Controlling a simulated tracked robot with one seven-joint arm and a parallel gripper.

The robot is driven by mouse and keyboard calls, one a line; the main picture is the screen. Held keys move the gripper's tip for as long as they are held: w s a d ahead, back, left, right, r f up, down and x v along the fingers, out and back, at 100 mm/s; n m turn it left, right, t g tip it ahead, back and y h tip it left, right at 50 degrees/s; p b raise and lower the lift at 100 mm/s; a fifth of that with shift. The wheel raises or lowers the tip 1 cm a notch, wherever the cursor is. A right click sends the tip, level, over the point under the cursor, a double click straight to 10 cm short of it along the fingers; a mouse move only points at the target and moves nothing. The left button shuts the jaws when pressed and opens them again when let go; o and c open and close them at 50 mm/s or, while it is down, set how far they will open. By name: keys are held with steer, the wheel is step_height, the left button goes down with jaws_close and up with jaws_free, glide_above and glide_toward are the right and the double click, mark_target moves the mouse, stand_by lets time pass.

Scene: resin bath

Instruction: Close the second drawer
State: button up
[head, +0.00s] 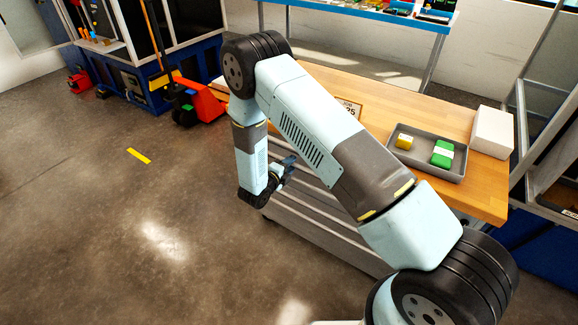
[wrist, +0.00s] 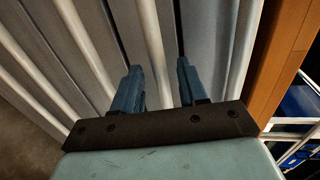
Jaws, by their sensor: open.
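The grey drawer cabinet (head: 318,217) stands under the wooden worktop (head: 455,115); its drawer fronts are stacked with long pale edges. In the wrist view the drawer fronts (wrist: 95,50) run as slanted, upright bands with dark gaps between them. My gripper (head: 290,166) is at the cabinet's left part, in front of the upper drawers. Its two blue fingers (wrist: 160,85) are apart, with nothing held between them, and point at the fronts. I cannot tell if they touch. My arm hides much of the cabinet, and I cannot tell how far the second drawer stands out.
An orange pallet truck (head: 203,103) stands behind left. The floor at left is clear.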

steer(key=v, duration=1.3)
steer(key=shift+s+a, duration=0.15)
steer(key=shift+s, duration=0.05)
steer(key=s+d+r+m+g+h, duration=0.1)
steer(key=d+r+m+g, duration=0.4)
steer(key=d+r+m, duration=0.75)
steer(key=d+r+m+g+h, duration=0.1)
steer(key=d+r+m+g, duration=0.4)
steer(key=d+r+m, duration=0.7)
steer(key=s+d+r+m+y, duration=0.2)
steer(key=s+r+m+y, duration=0.1)
steer(key=s+r+m, duration=0.4)
steer(key=s+d+r+m+t+y, duration=0.1)
steer(key=s+r+m+y, duration=0.3)
steer(key=s+r+m, duration=0.4)
steer(key=s+d+r+m+t+y, duration=0.1)
steer(key=s+d+r+m+y, duration=0.2)
steer(key=s+r+m, duration=0.4)
steer(key=shift+s+d+r+m+y, duration=0.15)
steer(key=shift+d+r+m+y, duration=0.05)
steer(key=shift+d+m+y, duration=0.2)
